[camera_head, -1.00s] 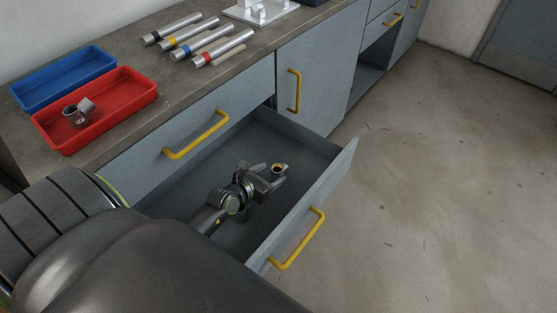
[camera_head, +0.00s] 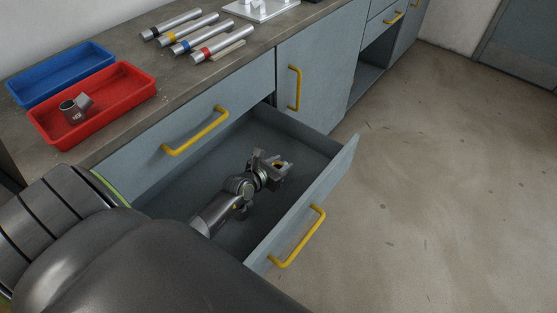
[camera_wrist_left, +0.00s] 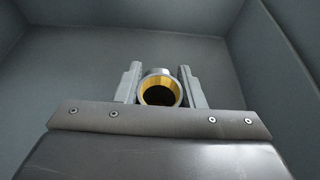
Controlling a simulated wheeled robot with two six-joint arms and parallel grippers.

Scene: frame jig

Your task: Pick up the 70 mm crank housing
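A small metal housing with a brass-yellow bore (camera_wrist_left: 160,91) lies in the open drawer (camera_head: 185,190). In the head view the housing (camera_head: 278,165) is partly hidden by my left gripper (camera_head: 275,161). In the left wrist view the two fingers of the left gripper (camera_wrist_left: 160,88) stand apart on either side of the housing, very close to it. They look open, and I see no clear grip. No size mark is readable on it. My right gripper is not in view.
A red tray (camera_head: 130,98) on the bench holds another grey metal fitting (camera_head: 75,108). A blue tray (camera_head: 45,90) stands behind it. Several banded metal cylinders (camera_head: 195,38) lie farther along the bench. The drawer walls and front (camera_head: 315,195) close in around the gripper.

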